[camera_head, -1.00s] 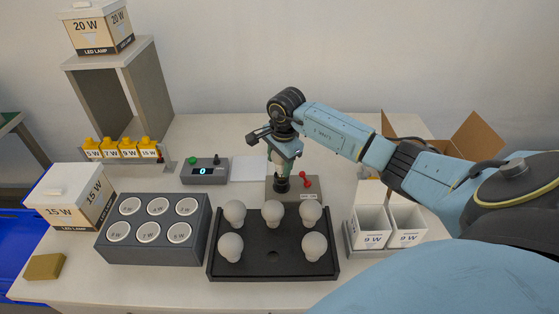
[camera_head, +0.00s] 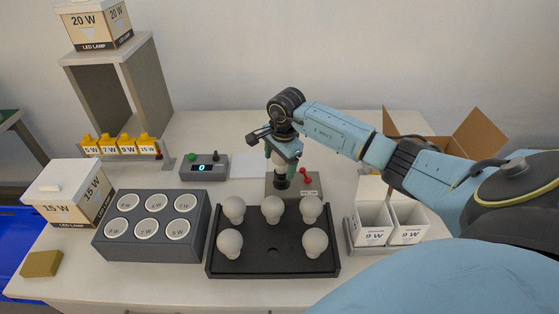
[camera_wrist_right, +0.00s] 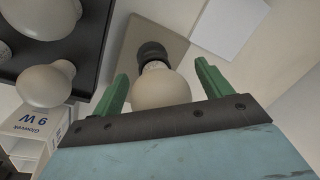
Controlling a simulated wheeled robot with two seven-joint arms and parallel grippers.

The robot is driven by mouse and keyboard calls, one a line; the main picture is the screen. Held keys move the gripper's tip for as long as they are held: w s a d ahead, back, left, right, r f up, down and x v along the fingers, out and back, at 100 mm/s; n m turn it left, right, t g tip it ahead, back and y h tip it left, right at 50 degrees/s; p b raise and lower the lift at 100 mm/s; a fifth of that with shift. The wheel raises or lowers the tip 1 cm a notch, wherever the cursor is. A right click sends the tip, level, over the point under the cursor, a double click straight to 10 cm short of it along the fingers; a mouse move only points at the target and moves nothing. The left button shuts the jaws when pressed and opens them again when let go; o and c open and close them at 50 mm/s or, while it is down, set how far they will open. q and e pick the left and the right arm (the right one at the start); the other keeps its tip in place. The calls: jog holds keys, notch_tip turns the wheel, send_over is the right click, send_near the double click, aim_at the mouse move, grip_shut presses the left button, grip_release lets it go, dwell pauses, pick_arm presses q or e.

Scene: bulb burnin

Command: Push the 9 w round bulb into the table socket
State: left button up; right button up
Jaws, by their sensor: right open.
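A round white bulb (camera_wrist_right: 162,88) stands in the black table socket (camera_wrist_right: 152,52); in the wrist view its narrow end meets the socket's rim, and how deep it sits I cannot tell. The socket (camera_head: 281,184) also shows in the head view, on a grey-brown base (camera_head: 308,188) with a red lever (camera_head: 304,172). My right gripper (camera_head: 280,160) is directly above the socket. In the wrist view its green fingers (camera_wrist_right: 160,85) are open, one on each side of the bulb, with gaps. The bulb's wattage mark is not visible. My left gripper is not in view.
A black tray (camera_head: 272,264) with several bulbs and one empty hole lies in front of the socket. White 9 W boxes (camera_head: 372,225) stand at right, a grey rack (camera_head: 150,245) of round cups at left. A display box (camera_head: 204,168) is behind left.

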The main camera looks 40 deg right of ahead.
jog(key=r, duration=0.4)
jog(key=s+r, duration=0.1)
jog(key=r, duration=0.8)
jog(key=shift+s+r, duration=0.15)
jog(key=shift+s, duration=0.25)
